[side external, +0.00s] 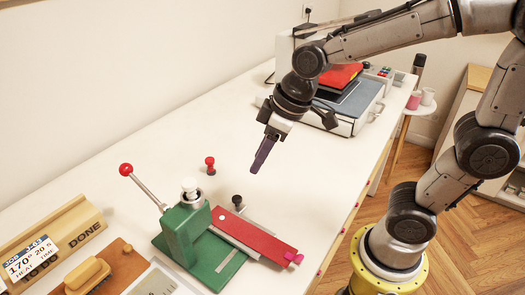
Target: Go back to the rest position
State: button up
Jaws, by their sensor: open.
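My gripper (263,154) hangs above the white table (125,172), pointing down. It holds nothing that I can see. Its fingers show as one purple shape from this side, so the gap between them is hidden. Below it and to the left stands a green press (182,236) with a red-knobbed lever (142,184). A red bar (255,236) lies across the right side of the press's base, below my gripper in the picture and apart from it.
A wooden block with a label card (33,258) and a wooden brush (88,275) are at the lower left. A small red knob (210,165) stands on the table. A machine with a blue-grey top (355,100) is behind my gripper. The table's middle left is clear.

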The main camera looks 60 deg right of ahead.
jog(key=shift+s+d+r, duration=0.1)
jog(key=shift+s+r, duration=0.1)
jog(key=shift+r, duration=0.3)
jog(key=s+d+r+m+t+h, duration=0.1)
jog(key=s+d+m, duration=0.3)
jog(key=s, duration=0.9)
jog(key=shift+d+h, duration=0.4)
jog(key=shift+d, duration=0.85)
